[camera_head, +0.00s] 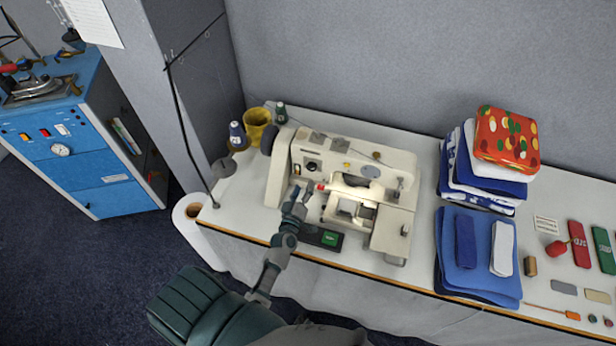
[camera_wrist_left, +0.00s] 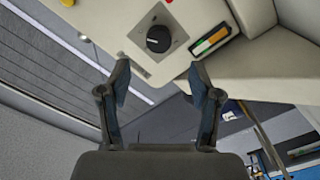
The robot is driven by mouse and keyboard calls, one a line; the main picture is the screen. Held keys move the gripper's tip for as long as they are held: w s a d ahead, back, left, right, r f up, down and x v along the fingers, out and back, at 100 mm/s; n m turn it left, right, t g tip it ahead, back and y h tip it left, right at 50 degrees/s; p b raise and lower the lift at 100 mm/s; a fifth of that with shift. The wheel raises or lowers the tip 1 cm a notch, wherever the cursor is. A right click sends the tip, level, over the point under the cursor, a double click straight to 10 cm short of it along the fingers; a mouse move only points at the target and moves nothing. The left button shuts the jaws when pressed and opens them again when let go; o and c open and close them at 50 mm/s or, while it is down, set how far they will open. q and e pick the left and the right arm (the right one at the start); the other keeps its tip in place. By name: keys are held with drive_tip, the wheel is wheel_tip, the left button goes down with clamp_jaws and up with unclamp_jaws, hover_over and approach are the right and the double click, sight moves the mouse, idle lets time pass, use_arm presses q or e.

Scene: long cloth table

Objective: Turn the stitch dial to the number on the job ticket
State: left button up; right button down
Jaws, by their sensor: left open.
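The cream sewing machine (camera_head: 378,158) stands on the long table. In the left wrist view, a round black dial (camera_wrist_left: 158,38) sits on a grey square plate on the machine's pale face. Its numbers and pointer setting are too small to read. My left gripper (camera_head: 298,200) is in front of the machine's left part. In the left wrist view my left gripper (camera_wrist_left: 160,68) is open and empty, its fingertips spread just short of the dial, not touching it. A small printed white card (camera_head: 547,224) lies at the table's right; its text is unreadable. My right gripper is out of view.
Folded cloth stacks (camera_head: 478,255) lie right of the machine. A yellow cup (camera_head: 257,126) and thread cones stand at its left. A dark device with a green screen (camera_head: 329,238) sits at the front edge. A thin stand (camera_head: 190,140) rises at the table's left end.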

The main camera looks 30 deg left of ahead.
use_arm(q)
drive_tip(key=shift+v, duration=1.8)
